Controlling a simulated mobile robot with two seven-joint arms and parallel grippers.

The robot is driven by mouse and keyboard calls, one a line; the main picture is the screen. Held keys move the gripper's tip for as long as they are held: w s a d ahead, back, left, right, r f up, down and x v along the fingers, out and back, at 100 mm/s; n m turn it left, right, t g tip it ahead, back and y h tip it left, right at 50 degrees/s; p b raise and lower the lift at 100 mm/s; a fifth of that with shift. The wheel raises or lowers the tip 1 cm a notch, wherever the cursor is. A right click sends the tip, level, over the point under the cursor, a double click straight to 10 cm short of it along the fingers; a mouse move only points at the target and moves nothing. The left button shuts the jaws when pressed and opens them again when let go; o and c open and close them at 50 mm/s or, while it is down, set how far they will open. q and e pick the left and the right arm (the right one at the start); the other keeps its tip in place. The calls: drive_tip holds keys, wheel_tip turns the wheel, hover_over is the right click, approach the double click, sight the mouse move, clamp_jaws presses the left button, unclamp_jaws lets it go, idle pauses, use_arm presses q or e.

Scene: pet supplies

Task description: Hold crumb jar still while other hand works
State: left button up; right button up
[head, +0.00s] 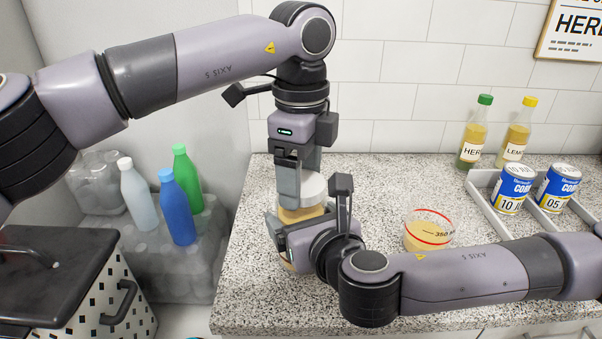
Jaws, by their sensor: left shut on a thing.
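The crumb jar (302,214), with tan contents and a white lid (314,187), stands on the speckled counter near its left side. My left gripper (292,200) comes down from above and is shut on the jar near its lid. My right gripper (283,243) reaches in from the right, in front of the jar's lower part, and hides much of it. I cannot tell whether the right fingers are open or touch the jar.
A clear cup (429,231) with a red line and tan contents stands right of the jar. A grey tray (487,207) with blue-and-white cans (513,188) is at the right. Two bottles (473,135) stand at the back. A crate of bottles (178,213) is left of the counter.

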use_arm(q)
drive_tip(key=shift+r, duration=0.1)
idle(0.6)
drive_tip(key=shift+r, duration=1.05)
drive_tip(key=shift+r, duration=2)
use_arm(e)
drive_tip(key=o, duration=1.9)
drive_tip(key=shift+c, duration=0.2)
